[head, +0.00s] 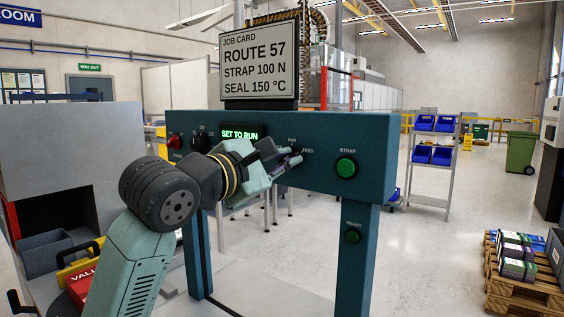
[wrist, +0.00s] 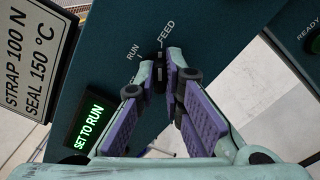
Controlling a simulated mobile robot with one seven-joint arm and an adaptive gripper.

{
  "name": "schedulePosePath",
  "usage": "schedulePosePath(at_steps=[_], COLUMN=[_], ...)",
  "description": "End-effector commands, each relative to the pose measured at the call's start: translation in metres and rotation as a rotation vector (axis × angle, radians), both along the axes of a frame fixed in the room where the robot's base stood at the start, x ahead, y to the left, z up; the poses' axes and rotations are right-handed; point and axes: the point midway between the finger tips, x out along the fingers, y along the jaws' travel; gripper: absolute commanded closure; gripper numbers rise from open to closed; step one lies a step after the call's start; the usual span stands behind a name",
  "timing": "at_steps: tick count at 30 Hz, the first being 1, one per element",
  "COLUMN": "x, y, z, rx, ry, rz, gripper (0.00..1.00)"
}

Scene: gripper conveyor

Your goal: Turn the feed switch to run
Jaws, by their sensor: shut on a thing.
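The feed switch (wrist: 161,59) is a small black knob on the dark teal panel (head: 370,150), between the printed words RUN and FEED in the wrist view. My gripper (wrist: 160,72) has its purple-padded fingers closed on the knob, tips near the panel face. In the head view my gripper (head: 292,161) reaches the panel from the left and mostly hides the switch. Which way the knob points is hard to tell. A lit green display (head: 240,133) on the panel reads SET TO RUN.
A green STRAP button (head: 346,167) and a green READY button (head: 353,236) sit right of my gripper. A red knob (head: 175,141) is at the panel's left. The job card (head: 260,58) stands above. Open floor lies to the right, with a pallet (head: 522,290) of boxes.

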Motion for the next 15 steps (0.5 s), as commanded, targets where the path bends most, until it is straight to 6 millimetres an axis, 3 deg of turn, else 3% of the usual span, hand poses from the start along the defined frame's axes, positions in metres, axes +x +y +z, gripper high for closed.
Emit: schedulePosePath(at_steps=[15], x=[0.0004], y=[0.0008], z=[-0.0016], rx=[-0.337], ry=[0.243], rz=[0.001], gripper=[1.0])
